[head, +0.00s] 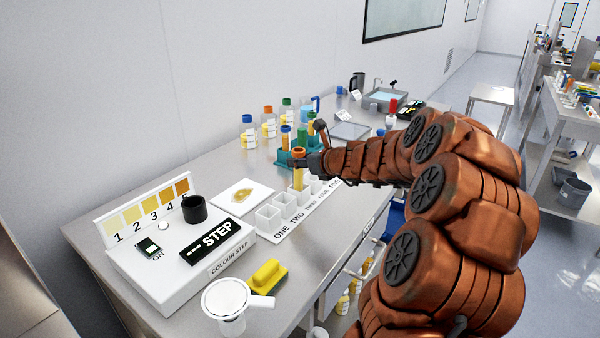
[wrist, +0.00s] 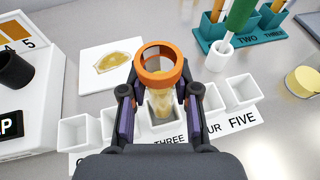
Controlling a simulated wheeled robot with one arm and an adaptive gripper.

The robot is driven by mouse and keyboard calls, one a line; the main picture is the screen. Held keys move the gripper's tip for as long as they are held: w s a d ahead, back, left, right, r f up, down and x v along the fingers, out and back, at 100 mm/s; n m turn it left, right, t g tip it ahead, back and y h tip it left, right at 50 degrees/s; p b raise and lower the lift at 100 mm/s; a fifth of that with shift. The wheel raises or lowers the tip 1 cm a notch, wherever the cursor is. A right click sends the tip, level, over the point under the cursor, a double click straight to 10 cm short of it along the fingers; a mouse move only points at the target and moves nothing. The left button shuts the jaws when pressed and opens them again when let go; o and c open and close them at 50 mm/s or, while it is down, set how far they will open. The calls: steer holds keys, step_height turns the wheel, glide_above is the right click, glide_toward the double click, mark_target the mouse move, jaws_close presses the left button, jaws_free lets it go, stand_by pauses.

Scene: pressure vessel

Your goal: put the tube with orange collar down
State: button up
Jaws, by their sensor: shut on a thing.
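The tube with orange collar (head: 299,172) is upright in my gripper (head: 300,162), with yellow contents below the collar. In the wrist view the tube (wrist: 160,66) stands between the two fingers of my gripper (wrist: 160,103), which are shut on it. It is over the middle of the row of white square cups (wrist: 76,133), near the label THREE. Whether its bottom end is inside a cup or above it is hidden by my gripper. The row of cups also shows in the head view (head: 268,217), with number words along its front.
A teal rack (wrist: 214,34) holding tubes stands behind the cups. A white card with a yellow patch (head: 243,195) lies to the left. The COLOUR STEP box (head: 190,262), a yellow block (head: 267,276) and a white strainer-like cup (head: 226,300) are nearer. Several bottles (head: 268,124) stand behind.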

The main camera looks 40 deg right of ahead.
mark_target(302, 170)
steer(key=shift+f, duration=1.45)
steer(key=shift+f+b, duration=0.2)
steer(key=shift+b, duration=0.1)
steer(key=o, duration=1.1)
steer(key=shift+c, duration=0.2)
steer(key=shift+r, duration=0.1)
steer(key=shift+r, duration=0.15)
steer(key=v, duration=1.2)
steer(key=shift+d, duration=0.15)
